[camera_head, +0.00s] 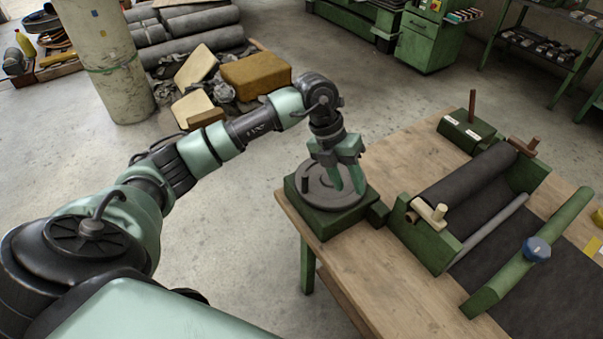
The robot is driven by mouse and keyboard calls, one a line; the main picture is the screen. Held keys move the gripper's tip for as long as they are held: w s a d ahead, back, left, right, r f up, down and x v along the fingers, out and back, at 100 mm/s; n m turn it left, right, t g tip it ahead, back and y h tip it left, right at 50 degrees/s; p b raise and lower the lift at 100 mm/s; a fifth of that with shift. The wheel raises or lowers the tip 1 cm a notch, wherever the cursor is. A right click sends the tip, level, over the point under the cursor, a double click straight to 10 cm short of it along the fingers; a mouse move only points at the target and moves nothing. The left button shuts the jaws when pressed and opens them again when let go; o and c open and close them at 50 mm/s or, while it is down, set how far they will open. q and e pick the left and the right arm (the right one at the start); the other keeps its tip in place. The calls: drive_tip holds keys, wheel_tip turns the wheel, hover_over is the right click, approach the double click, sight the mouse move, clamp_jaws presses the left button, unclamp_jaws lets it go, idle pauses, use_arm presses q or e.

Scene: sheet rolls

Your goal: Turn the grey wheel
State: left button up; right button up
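The grey wheel (316,197) lies flat on a green box-like base at the left corner of the wooden table. A small dark peg shows at its left side. My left gripper (347,187) points down over the right part of the wheel, with its green fingertips at or just above its surface. The two fingers stand apart with a gap between them, and I see nothing held there. Whether the fingertips touch the wheel is unclear. The fingers hide part of the wheel's far right side. My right gripper is out of view.
A green roller stand with a dark sheet roll (468,185) stands right of the wheel. A green bar with a blue knob (536,249) lies further right. A green box with a brown lever (472,107) is behind. The table's front-left surface (345,270) is bare.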

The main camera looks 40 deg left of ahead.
sight(305, 172)
use_arm(q)
drive_tip(key=a+y, duration=0.1)
drive_tip(key=a, duration=0.2)
drive_tip(key=a+r+n+y, duration=0.1)
drive_tip(key=a, duration=0.3)
drive_tip(key=a+r+y, duration=0.1)
drive_tip(key=a+y, duration=0.1)
drive_tip(key=a, duration=0.2)
drive_tip(key=shift+s+a+g, duration=0.1)
drive_tip(key=shift+s+g, duration=0.1)
drive_tip(key=shift+g, duration=0.2)
drive_tip(key=shift+s+a+n, duration=0.1)
drive_tip(key=shift+a+n, duration=0.15)
drive_tip(key=shift+n, duration=0.05)
wheel_tip(305, 172, down, 6)
drive_tip(key=shift+d+f+p, duration=0.1)
drive_tip(key=shift+p, duration=1.05)
drive_tip(key=shift+f, duration=0.65)
clamp_jaws()
